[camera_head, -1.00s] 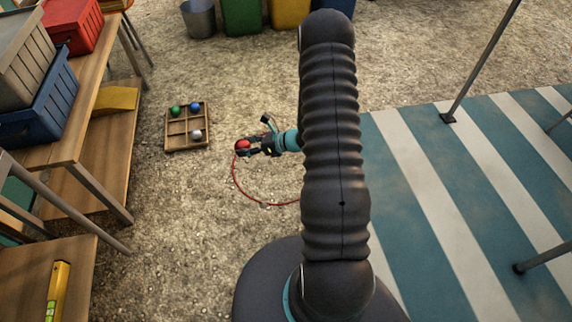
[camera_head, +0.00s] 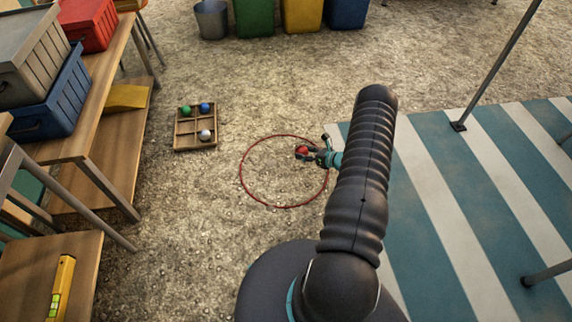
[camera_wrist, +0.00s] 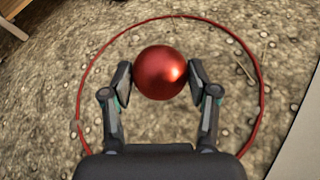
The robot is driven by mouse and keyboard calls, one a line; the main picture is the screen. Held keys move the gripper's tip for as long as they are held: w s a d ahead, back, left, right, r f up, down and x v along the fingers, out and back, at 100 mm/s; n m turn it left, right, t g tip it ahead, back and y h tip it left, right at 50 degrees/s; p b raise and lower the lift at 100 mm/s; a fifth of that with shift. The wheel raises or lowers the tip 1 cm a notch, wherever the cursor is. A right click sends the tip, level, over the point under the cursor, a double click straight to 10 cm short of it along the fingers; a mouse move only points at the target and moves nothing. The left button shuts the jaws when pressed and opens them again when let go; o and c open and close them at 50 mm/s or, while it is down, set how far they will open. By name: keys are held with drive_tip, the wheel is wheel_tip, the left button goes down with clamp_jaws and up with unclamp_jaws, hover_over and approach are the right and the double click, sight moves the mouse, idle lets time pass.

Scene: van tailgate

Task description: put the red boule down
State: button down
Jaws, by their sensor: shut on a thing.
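The red boule (camera_wrist: 160,72) is a shiny red ball between the two fingers of my gripper (camera_wrist: 160,75) in the wrist view. My gripper is shut on it. In the head view the red boule (camera_head: 302,150) and my gripper (camera_head: 306,153) show over the right part of a red ring (camera_head: 243,183) on the gravel. The ring (camera_wrist: 262,95) also circles behind the boule in the wrist view. The height of the boule above the ground is hard to tell.
A wooden compartment tray (camera_head: 195,150) at the left holds a green boule (camera_head: 186,110), a blue boule (camera_head: 204,107) and a silver boule (camera_head: 205,134). A striped mat (camera_head: 450,200) lies at the right. Wooden tables (camera_head: 90,130) stand at the left. Gravel inside the ring is clear.

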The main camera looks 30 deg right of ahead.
hover_over(287, 169)
wheel_tip(287, 169, down, 4)
drive_tip(key=shift+a+f, duration=0.1)
drive_tip(key=shift+f, duration=2.15)
drive_tip(key=shift+f+b, duration=0.65)
drive_tip(key=shift+b, duration=0.25)
drive_tip(key=shift+c, duration=1.5)
unclamp_jaws()
drive_tip(key=shift+r, duration=0.15)
